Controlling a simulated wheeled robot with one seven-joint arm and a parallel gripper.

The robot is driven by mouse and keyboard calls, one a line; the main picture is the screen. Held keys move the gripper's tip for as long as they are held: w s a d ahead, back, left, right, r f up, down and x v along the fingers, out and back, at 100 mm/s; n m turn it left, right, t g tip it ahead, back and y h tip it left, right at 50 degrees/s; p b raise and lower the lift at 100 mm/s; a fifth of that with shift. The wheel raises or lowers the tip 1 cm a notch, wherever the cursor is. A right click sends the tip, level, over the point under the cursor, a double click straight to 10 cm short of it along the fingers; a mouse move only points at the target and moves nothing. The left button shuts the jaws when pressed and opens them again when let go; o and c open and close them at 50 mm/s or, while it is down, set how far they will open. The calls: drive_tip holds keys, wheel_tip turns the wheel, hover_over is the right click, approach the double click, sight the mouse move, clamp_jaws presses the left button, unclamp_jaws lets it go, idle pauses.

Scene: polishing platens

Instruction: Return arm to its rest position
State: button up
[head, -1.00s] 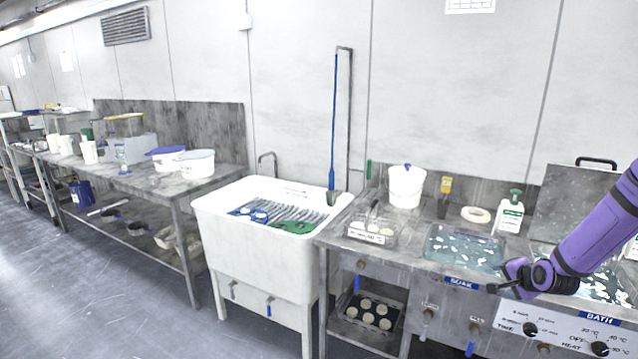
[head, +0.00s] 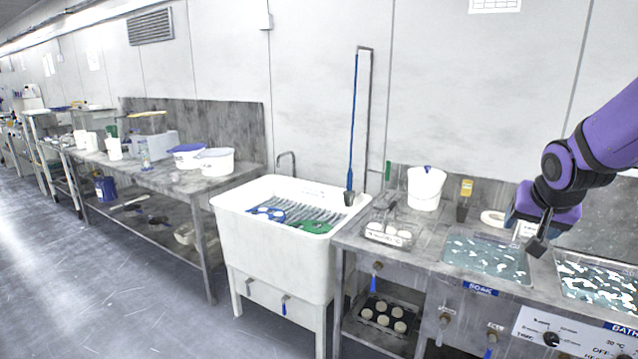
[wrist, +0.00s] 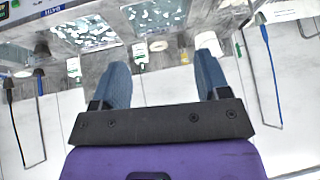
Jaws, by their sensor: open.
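My gripper (head: 538,245) hangs at the end of my purple arm on the right of the head view, above the steel counter between the soak basin and the bath basin. In the wrist view, my gripper (wrist: 158,85) shows two blue-grey fingers spread wide apart with nothing between them. It touches nothing that I can see. The wrist view appears upside down, with the wall below and the counter at the top.
The soak basin (head: 487,262) and bath basin (head: 597,285) hold water with pale pieces. A white bucket (head: 425,188) and yellow-topped bottle (head: 465,198) stand behind. A white sink (head: 270,240) is further left. Open floor (head: 110,290) lies at lower left.

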drive_tip(key=s+a+r+n+y, duration=0.1)
drive_tip(key=s+a+r, duration=0.3)
drive_tip(key=s, duration=0.7)
drive_tip(key=s+a+r+n+g+y, duration=0.1)
drive_tip(key=s+a+r+n, duration=0.3)
drive_tip(key=s, duration=0.8)
drive_tip(key=shift+a+n, duration=0.3)
drive_tip(key=shift+a, duration=0.75)
